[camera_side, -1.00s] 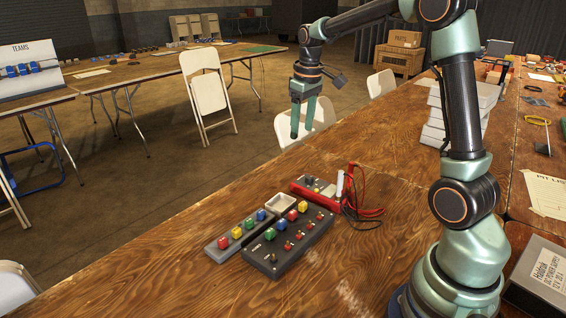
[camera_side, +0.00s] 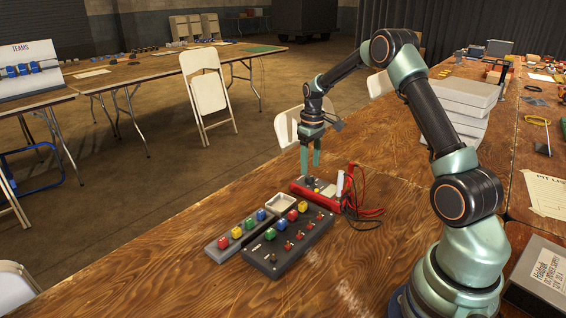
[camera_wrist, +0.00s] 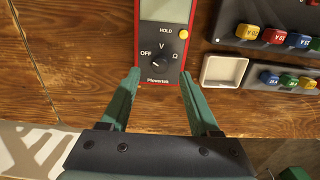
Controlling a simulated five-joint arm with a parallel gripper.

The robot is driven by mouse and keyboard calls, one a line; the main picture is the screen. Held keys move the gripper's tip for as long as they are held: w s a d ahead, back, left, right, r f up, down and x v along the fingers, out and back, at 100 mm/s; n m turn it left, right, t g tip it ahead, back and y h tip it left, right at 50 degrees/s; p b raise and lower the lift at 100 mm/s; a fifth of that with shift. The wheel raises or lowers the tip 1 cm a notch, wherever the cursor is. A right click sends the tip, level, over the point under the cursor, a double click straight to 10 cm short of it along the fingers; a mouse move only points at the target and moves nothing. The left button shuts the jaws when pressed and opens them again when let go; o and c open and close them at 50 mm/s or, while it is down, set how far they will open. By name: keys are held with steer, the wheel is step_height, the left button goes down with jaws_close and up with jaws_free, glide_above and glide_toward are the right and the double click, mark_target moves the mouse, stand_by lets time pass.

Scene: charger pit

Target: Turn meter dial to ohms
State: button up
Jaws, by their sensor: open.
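The red and dark meter (camera_side: 317,191) lies on the wooden table, below my gripper in the side view. In the wrist view the meter (camera_wrist: 164,40) shows its screen, a yellow HOLD button and a black dial (camera_wrist: 160,59) with OFF at left, V at top and the ohm sign at right. The dial's pointer appears to aim up and left, towards OFF. My gripper (camera_side: 310,172) points down above the meter, with its green fingers (camera_wrist: 160,78) open on either side of the dial's end.
A white square tray (camera_side: 280,204) lies beside the meter. A dark box with coloured caps and switches (camera_side: 290,245) and a grey strip with coloured caps (camera_side: 225,245) lie in front. Red and black leads (camera_side: 362,208) coil right of the meter.

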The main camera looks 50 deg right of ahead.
mark_target(309, 177)
steer(key=shift+f, duration=1.85)
jaws_close()
